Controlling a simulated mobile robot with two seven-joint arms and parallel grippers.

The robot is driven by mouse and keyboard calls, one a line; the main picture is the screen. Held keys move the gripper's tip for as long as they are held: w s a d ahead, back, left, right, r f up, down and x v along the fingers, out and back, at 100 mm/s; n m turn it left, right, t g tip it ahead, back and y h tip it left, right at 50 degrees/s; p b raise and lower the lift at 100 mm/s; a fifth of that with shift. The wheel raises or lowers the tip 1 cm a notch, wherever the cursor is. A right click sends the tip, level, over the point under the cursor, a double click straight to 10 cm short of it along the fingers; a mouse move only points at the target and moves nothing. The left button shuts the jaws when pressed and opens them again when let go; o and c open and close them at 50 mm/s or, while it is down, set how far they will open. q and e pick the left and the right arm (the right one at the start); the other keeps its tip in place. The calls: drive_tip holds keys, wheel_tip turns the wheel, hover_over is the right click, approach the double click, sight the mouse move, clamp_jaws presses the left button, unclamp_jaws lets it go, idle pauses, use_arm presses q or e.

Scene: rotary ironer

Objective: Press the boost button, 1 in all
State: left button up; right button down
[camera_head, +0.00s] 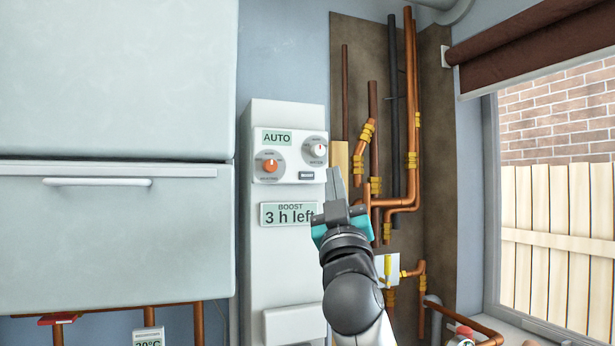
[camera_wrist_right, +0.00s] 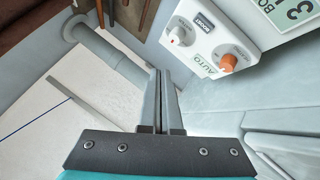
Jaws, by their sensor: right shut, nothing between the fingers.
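The boost button (camera_head: 306,175) is a small dark rectangle low on the white control panel (camera_head: 262,150), between and below two dials. In the right wrist view the button (camera_wrist_right: 204,22) carries the word BOOST. A display (camera_head: 288,213) below the panel reads "BOOST 3 h left", partly covered by my gripper. My right gripper (camera_head: 335,178) is shut and empty, fingers pointing up, just right of the button in the head view. In the wrist view its fingertips (camera_wrist_right: 161,75) appear apart from the panel. My left gripper is not in view.
Copper pipes (camera_head: 409,120) run to the right, beside a window. A large pale cabinet (camera_head: 110,240) stands left.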

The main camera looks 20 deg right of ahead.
sight(307, 175)
drive_tip(key=shift+w+d+b, duration=0.15)
drive_tip(key=shift+w+b, duration=0.9)
drive_tip(key=shift+w, duration=1.2)
drive_tip(key=shift+w+d+b, duration=0.1)
drive_tip(key=shift+w+b, duration=0.9)
drive_tip(key=shift+w, duration=1.2)
drive_tip(key=shift+w+b, duration=0.4)
drive_tip(key=shift+w, duration=0.05)
